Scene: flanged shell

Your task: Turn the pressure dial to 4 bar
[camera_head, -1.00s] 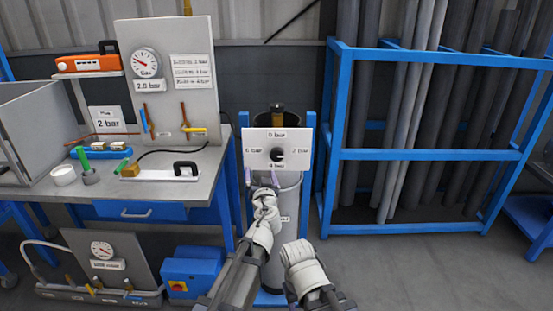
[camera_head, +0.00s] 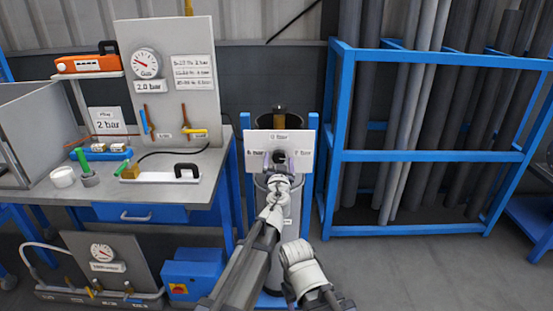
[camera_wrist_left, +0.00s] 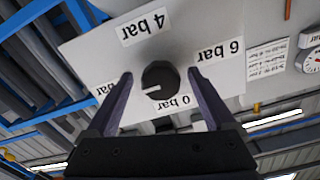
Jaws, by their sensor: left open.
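The pressure dial is a dark round knob (camera_head: 279,156) on a white upright plate (camera_head: 255,139) in front of a grey cylinder. In the left wrist view the plate is seen upside down, and the knob (camera_wrist_left: 161,76) has a white pointer mark toward the left label, slightly down toward "0 bar". The "4 bar" label (camera_wrist_left: 143,27) and "6 bar" label (camera_wrist_left: 220,50) are readable there. The left label is partly covered by a finger. My left gripper (camera_head: 280,161) is open, its fingers either side of the knob with visible gaps. My right gripper's fingers do not show.
A workbench (camera_head: 125,190) with a gauge panel (camera_head: 182,60) stands to the left. A blue rack (camera_head: 425,155) of grey pipes stands to the right. A blue box (camera_head: 195,272) is on the floor. My right forearm is low in the middle.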

